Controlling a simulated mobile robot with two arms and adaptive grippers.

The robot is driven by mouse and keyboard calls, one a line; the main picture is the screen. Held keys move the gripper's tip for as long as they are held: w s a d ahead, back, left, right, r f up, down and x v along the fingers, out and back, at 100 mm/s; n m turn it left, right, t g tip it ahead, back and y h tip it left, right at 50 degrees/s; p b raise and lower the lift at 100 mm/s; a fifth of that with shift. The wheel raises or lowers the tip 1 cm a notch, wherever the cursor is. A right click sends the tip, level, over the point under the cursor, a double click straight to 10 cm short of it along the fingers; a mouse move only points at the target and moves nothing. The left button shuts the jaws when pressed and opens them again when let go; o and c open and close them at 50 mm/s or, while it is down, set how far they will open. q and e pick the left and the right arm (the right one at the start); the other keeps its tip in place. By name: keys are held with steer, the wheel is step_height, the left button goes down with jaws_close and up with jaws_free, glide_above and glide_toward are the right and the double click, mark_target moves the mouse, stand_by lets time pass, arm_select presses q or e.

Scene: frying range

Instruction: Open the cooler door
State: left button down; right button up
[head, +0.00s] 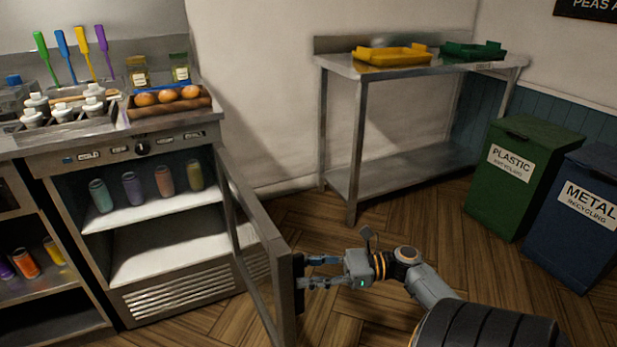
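The cooler door (282,285) is a metal frame with a see-through panel. It stands swung well out from the cooler (130,255), hinged on the cooler's right side. The lit shelves inside are exposed. A dark upright handle (299,308) is on the door's outer face near its free edge. My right gripper (307,272) comes from the right and has its fingertips at this handle. Its two fingers are apart with a gap between them; contact with the handle is hard to judge. My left gripper is not in view.
Several cans (133,189) stand on the cooler's upper shelf. A steel table (400,172) stands behind, with green (520,190) and blue (578,228) bins at right. Floor between the door and bins is clear except for my arm.

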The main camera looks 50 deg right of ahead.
steer(key=v, duration=1.2)
steer(key=shift+w, duration=0.1)
